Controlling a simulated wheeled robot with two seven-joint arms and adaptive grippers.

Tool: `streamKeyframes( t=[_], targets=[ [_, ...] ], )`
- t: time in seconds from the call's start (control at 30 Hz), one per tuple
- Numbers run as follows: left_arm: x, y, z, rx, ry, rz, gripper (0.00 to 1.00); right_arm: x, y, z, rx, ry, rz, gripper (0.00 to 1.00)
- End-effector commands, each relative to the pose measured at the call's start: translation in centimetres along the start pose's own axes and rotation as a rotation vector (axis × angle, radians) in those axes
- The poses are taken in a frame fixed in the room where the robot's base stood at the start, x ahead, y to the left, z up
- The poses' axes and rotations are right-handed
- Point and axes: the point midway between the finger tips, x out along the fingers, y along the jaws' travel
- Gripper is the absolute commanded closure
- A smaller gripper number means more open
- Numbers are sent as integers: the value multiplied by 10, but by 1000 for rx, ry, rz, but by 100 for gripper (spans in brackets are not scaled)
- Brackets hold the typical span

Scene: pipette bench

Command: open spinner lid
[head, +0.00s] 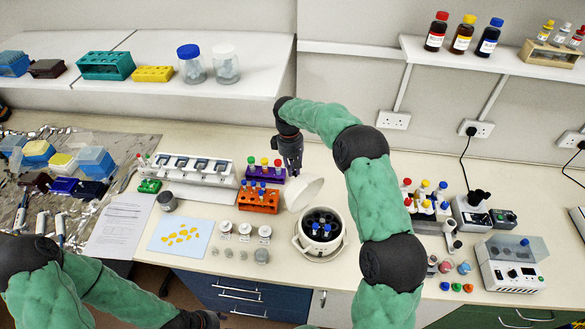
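The spinner (302,247) is a round white bench device right of centre on the bench. Its pale lid (303,193) stands tilted up at the back left of the body, and the dark rotor (321,226) with several tubes shows inside. My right gripper (294,172) points down just behind the lid's upper edge. I cannot tell whether it touches the lid, and its finger gap is not clear. My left arm comes in at the lower left, and its gripper is outside the picture.
A purple rack (253,175) and an orange rack (262,207) with capped tubes stand close left of the spinner. White-capped jars (226,227) are left of it. My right forearm passes over the bench just right of the spinner. A shelf (200,95) overhangs the back left.

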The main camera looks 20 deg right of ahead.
Motion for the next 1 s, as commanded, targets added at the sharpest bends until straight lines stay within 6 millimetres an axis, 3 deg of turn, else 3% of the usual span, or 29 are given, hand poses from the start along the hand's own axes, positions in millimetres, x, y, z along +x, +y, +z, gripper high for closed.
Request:
streamKeyframes(
  t=[0.03, 0.1, 0.77, 1.0],
  targets=[
    [1, 0, 0, 0, 0, 0, 60, 16, -4, 5, -3, -28, -13, 71],
    [1, 0, 0, 0, 0, 0, 60, 16, -4, 5, -4, -29, -13, 53],
    [0, 0, 0, 0, 0, 0, 60, 7, -3, 3, -3, -17, -8, 53],
    [0, 0, 0, 0, 0, 0, 60, -23, -2, 2, -3, -12, -5, 53]
  ],
)
